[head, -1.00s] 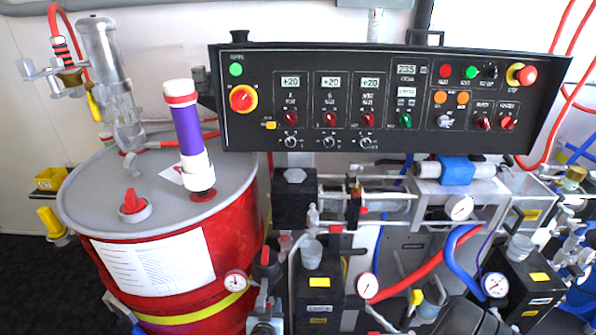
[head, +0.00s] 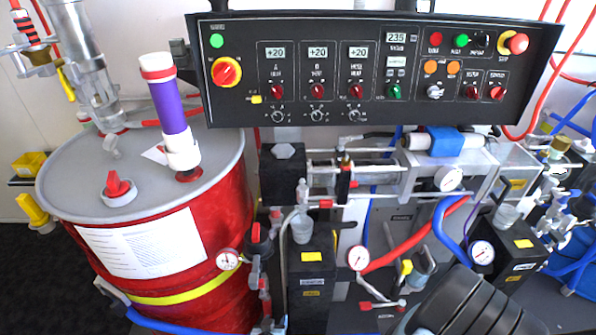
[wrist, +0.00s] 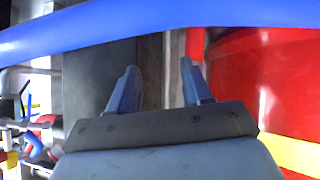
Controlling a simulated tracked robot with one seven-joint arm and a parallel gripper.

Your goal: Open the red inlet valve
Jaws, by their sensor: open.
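My gripper (wrist: 159,66) shows in the wrist view with its two blue-grey fingers apart and nothing between them. Past the fingertips is a narrow grey-brown gap. To its right is the red drum (wrist: 262,90); to its left is a dark surface. A small red part (wrist: 195,43) shows just beyond the right fingertip, partly hidden by a blue hose; I cannot tell whether it is the valve. In the head view a red-and-black valve (head: 256,233) stands between the red drum (head: 215,225) and a black pump block. My gripper is not visible in the head view.
A blue hose (wrist: 150,28) crosses the wrist view close in front of the fingers. In the head view, a pressure gauge (head: 228,259) sits beside the drum, and the control panel (head: 300,95) hangs above. Hoses and other red handles (head: 380,304) crowd the right side.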

